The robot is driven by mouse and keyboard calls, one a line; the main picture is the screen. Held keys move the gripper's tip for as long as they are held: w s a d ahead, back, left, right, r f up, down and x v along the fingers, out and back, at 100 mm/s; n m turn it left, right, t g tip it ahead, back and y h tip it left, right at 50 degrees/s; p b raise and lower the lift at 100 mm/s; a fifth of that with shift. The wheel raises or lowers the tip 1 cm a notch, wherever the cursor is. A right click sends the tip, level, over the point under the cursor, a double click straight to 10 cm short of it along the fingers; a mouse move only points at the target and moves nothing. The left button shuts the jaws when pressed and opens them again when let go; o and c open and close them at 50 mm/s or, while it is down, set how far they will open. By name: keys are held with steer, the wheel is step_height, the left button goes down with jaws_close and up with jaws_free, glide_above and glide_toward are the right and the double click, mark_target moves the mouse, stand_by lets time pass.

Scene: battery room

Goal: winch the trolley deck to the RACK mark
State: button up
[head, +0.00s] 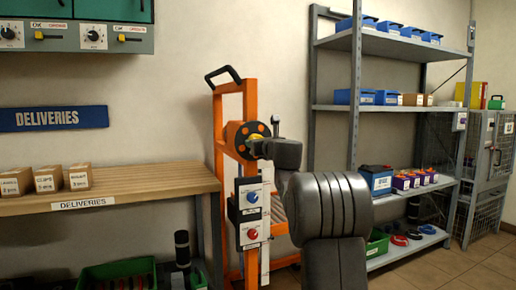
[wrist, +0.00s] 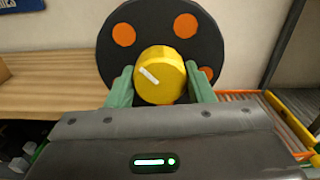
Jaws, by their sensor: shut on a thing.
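The orange trolley (head: 250,95) stands between the deliveries bench and the rack, with a black handle at its top. Its winch is a dark disc with orange spots (head: 236,136); the disc fills the top of the wrist view (wrist: 150,35). A yellow knob (wrist: 160,75) with a white mark sits at the disc's front. My gripper (wrist: 160,88) is shut on the yellow knob, one green finger on each side. In the head view my arm hides most of the knob and part of the trolley. An orange roller deck (wrist: 265,115) shows at right in the wrist view. I cannot see the RACK mark.
The deliveries bench (head: 130,189) with several small boxes is at left. A grey rack (head: 355,120) with blue bins stands at right, and a wire cage (head: 490,165) beyond it. A panel with blue and red knobs (head: 252,212) is on the trolley's front.

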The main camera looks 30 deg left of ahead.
steer(key=shift+f+n+b, duration=0.15)
steer(key=shift+n+b, duration=0.3)
steer(key=shift+n, duration=0.65)
steer(key=o, duration=1)
steer(key=b+v, duration=0.1)
steer(key=v, duration=1.2)
steer(key=shift+s+d, duration=0.25)
steer(key=shift+d, duration=0.1)
